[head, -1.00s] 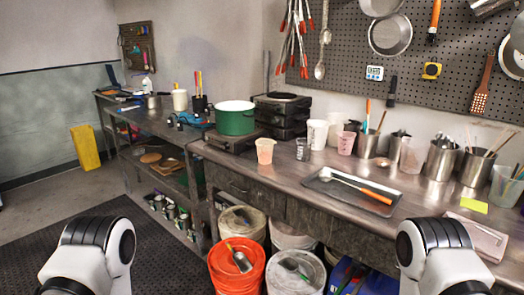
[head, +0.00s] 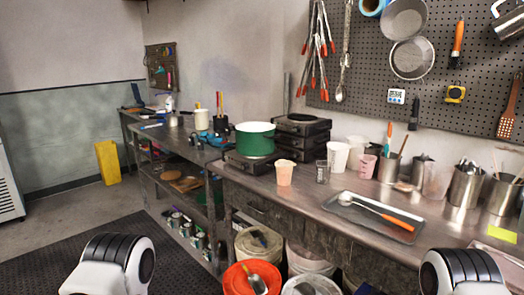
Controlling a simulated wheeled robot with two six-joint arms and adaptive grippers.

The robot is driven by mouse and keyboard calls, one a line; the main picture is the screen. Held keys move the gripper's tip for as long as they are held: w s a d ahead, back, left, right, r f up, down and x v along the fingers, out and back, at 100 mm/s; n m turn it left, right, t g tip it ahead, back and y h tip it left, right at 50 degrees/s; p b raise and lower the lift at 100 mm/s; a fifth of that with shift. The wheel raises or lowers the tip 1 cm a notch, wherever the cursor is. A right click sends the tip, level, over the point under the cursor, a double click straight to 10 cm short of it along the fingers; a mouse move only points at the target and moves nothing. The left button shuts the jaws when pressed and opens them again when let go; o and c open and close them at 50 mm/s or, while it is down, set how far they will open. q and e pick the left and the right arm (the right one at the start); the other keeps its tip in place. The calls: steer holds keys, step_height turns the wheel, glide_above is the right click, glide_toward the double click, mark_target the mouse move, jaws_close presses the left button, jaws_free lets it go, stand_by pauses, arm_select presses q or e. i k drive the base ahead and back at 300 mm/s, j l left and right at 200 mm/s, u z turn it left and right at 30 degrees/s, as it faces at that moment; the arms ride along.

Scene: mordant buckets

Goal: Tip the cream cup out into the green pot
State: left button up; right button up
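The green pot (head: 255,142) with a pale inside stands on a dark hot plate near the left end of the right-hand bench. A small peach-cream cup (head: 285,173) stands upright near the bench's front edge, just right of the pot. Taller white cups (head: 338,157) stand further back to the right. I cannot tell what is inside the cup or the pot. My two arms show at the bottom left and bottom right, apart from the bench objects. Neither gripper is in view.
A metal tray (head: 374,220) with an orange-handled spoon lies right of the cup. A small clear glass (head: 322,172) stands close by it. Stacked black hot plates (head: 302,138) stand behind. An orange bucket (head: 251,280) and pale buckets sit under the bench.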

mark_target(252, 139)
steer(key=i+j+z, duration=0.25)
steer(key=i, duration=0.35)
steer(key=i+j+z, duration=0.25)
steer(key=i+j, duration=0.3)
